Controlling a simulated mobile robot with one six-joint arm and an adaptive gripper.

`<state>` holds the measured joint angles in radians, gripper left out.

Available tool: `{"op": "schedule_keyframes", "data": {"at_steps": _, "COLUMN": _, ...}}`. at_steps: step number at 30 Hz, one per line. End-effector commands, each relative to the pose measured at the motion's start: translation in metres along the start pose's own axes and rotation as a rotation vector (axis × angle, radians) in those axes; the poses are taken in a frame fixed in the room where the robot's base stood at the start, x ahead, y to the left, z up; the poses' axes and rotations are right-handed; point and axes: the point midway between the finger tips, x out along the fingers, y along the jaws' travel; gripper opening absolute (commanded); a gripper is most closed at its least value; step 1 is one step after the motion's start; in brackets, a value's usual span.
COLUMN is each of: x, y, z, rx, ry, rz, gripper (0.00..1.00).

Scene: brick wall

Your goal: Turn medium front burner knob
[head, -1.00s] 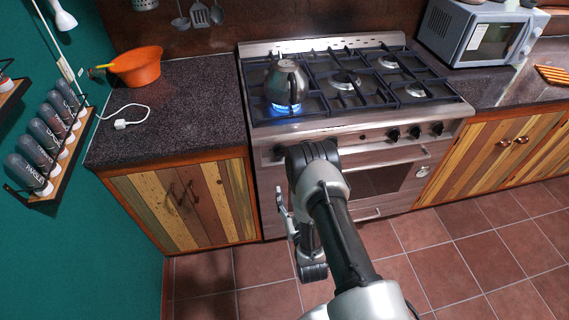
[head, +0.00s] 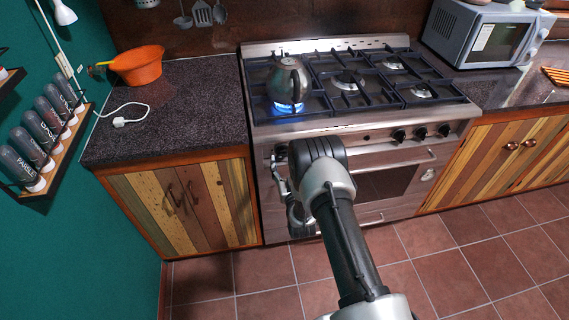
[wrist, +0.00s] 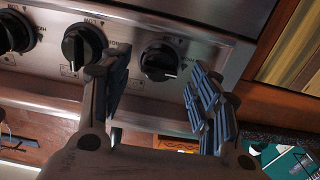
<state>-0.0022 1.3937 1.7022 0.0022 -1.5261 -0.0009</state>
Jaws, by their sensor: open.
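The stove (head: 330,128) has black knobs along its front panel. In the wrist view one round black knob (wrist: 160,62) lies ahead of the opening of my gripper (wrist: 157,70). My gripper is open and empty, one finger on each side of that knob; contact cannot be told. The left finger is close to a second knob (wrist: 84,43). In the head view my gripper (head: 278,165) is at the left end of the panel, partly hidden by my arm. Which burner the knob serves is not clear.
A third knob (wrist: 15,32) is at the wrist view's left edge. A kettle (head: 288,80) stands over a lit blue flame. An oven handle (head: 395,160) runs below the panel. Wooden cabinets flank the stove. The tiled floor in front is clear.

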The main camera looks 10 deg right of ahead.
Motion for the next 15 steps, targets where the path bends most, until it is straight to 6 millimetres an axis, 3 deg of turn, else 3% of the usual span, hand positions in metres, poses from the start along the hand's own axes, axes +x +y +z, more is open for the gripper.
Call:
{"op": "schedule_keyframes", "data": {"at_steps": 6, "x": 0.016, "y": 0.0, "z": 0.001, "rx": 0.0, "ry": 0.0, "rz": 0.0, "gripper": 0.56}}
{"op": "schedule_keyframes", "data": {"at_steps": 15, "x": 0.018, "y": 0.0, "z": 0.0, "rx": 0.0, "ry": -0.001, "rz": 0.0, "gripper": 0.55}}
